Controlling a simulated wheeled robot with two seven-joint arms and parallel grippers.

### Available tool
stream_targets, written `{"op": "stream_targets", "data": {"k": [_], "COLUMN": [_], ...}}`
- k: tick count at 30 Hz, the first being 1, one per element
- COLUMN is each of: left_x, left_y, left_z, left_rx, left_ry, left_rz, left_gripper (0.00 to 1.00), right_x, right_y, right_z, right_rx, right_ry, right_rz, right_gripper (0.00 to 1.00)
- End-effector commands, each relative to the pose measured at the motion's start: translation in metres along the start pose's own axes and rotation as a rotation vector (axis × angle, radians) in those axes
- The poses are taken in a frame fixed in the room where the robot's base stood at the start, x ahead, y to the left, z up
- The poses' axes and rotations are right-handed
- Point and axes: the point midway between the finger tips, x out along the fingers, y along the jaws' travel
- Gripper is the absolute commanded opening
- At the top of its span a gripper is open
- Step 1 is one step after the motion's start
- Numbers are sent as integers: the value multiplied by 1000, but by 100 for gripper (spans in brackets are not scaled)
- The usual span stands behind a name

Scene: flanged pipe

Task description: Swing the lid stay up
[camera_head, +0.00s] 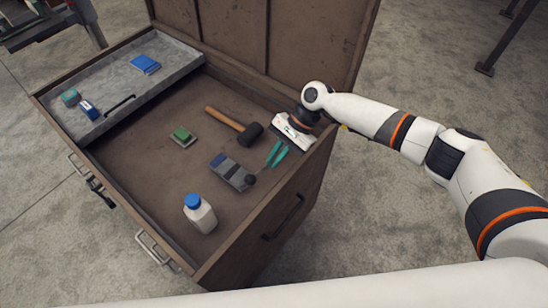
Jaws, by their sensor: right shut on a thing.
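The open wooden chest (235,262) stands in front of me, with its brown lid (310,40) raised at the back. My right arm comes in from the right over the chest's right wall. My right gripper (291,133) is low inside the back right corner, close to the lid's hinge side. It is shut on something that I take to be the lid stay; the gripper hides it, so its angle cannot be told. My left gripper is not in view.
In the chest lie a mallet (229,121), a green block (182,135), a grey tool (231,172), a blue-capped bottle (200,214) and two teal strips (275,153) beside my gripper. A grey tray (110,85) holding small blue and teal items fills the left side.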

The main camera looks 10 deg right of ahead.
Motion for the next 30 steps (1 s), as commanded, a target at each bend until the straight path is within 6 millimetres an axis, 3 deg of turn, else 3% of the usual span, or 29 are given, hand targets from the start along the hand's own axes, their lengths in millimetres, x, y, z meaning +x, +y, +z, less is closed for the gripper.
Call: {"op": "stream_targets", "data": {"k": [15,30], "left_x": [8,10], "left_y": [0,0], "left_z": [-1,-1], "left_rx": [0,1], "left_ry": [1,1], "left_rz": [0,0], "left_gripper": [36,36], "right_x": [-50,-60], "right_y": [10,12], "right_z": [-2,-2], "right_rx": [58,67], "right_ry": [313,365], "right_rz": [21,24], "right_gripper": [0,0]}}
